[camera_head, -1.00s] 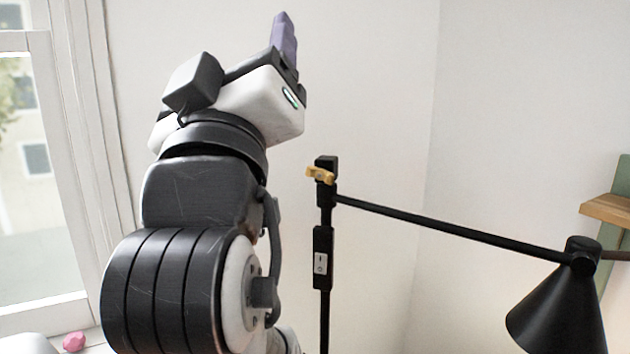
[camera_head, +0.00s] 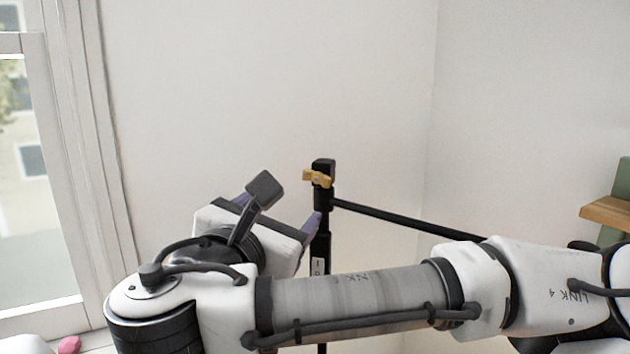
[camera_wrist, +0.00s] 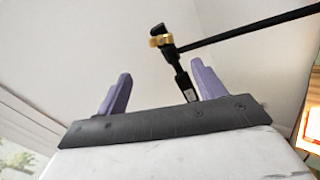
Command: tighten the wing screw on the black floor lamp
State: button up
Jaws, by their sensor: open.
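The black floor lamp (camera_head: 323,200) stands in front of the corner, with its side arm running right. A brass-coloured wing screw (camera_head: 317,178) sits on the left of the joint at the top of the post. It also shows in the wrist view (camera_wrist: 160,40), ahead of and above the fingers. My gripper (camera_head: 278,206) is to the lower left of the screw, apart from it. In the wrist view its purple fingers (camera_wrist: 160,88) are spread wide with nothing between them but the lamp post beyond. My arm hides the lower post and the lamp shade in the head view.
A window (camera_head: 35,180) is at the left, with a pink object (camera_head: 69,345) near its sill. A wooden shelf (camera_head: 606,211) juts in at the right. Bare wall (camera_head: 270,80) lies behind; the space above the lamp is clear.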

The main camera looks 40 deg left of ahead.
aim_at(315, 182)
jog(key=p+x, duration=0.5)
jog(key=x, duration=0.7)
jog(key=shift+w+r, duration=0.1)
jog(key=shift+w, duration=0.2)
jog(key=shift+w+a, duration=0.25)
jog(key=shift+w, duration=0.3)
jog(key=c, duration=1)
